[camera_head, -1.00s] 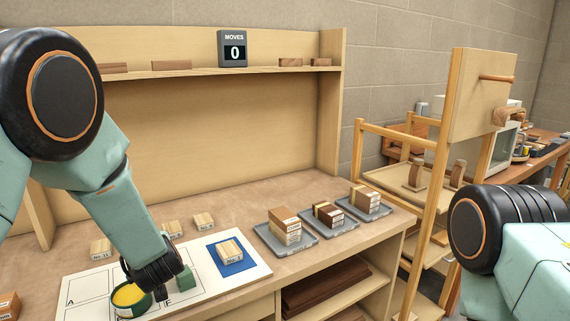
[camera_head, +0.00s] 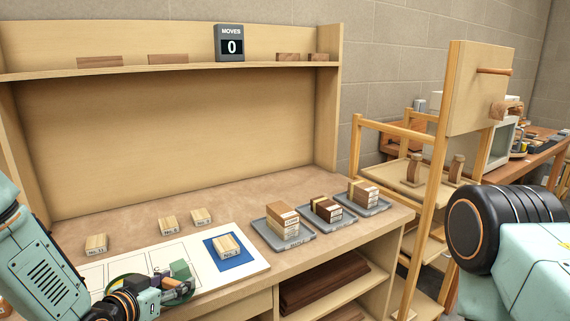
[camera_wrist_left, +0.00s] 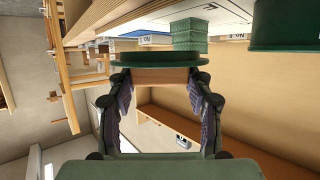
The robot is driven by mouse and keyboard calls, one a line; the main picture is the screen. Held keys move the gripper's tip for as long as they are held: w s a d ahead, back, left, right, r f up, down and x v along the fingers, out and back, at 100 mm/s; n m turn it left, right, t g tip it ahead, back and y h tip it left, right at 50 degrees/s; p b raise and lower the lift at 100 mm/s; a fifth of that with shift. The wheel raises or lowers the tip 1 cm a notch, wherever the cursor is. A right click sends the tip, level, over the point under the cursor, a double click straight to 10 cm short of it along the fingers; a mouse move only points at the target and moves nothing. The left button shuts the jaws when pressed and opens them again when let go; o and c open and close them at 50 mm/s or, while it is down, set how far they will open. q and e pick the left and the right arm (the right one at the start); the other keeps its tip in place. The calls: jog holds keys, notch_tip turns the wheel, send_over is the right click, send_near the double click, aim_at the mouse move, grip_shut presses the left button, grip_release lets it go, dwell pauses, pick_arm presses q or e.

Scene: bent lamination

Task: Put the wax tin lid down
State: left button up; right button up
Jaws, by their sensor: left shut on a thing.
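In the left wrist view a flat, round dark green lid (camera_wrist_left: 160,58) sits edge-on between the fingertips of my left gripper (camera_wrist_left: 160,78), which is shut on it. In the head view my left gripper (camera_head: 172,288) is low over the front of the white board, and the lid is hard to make out there. The dark green wax tin (camera_wrist_left: 285,28) stands at the upper right of the wrist view, apart from the lid. In the head view my gripper mostly hides it. A green block (camera_head: 180,269) stands just behind the gripper. My right gripper is out of view.
The white board (camera_head: 250,258) bears a blue square (camera_head: 243,262) with a wooden block (camera_head: 227,246). Several numbered blocks, such as this one (camera_head: 168,225), lie behind it. Grey trays with stacked blocks (camera_head: 283,219) stand to the right. The bench's middle back is clear.

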pick_arm(q)
jog(key=s+d+f+m+g+h+b, duration=0.2)
jog(key=s+d+m+h+b, duration=0.1)
jog(key=s, duration=0.4)
jog(key=s+d+f+m+g+h+b, duration=0.2)
jog(key=s+d+m+g+h+b, duration=0.1)
jog(key=s, duration=0.5)
jog(key=shift+s+f+m+h+b, duration=0.3)
jog(key=shift+m+h+b, duration=0.25)
jog(key=shift+m, duration=0.25)
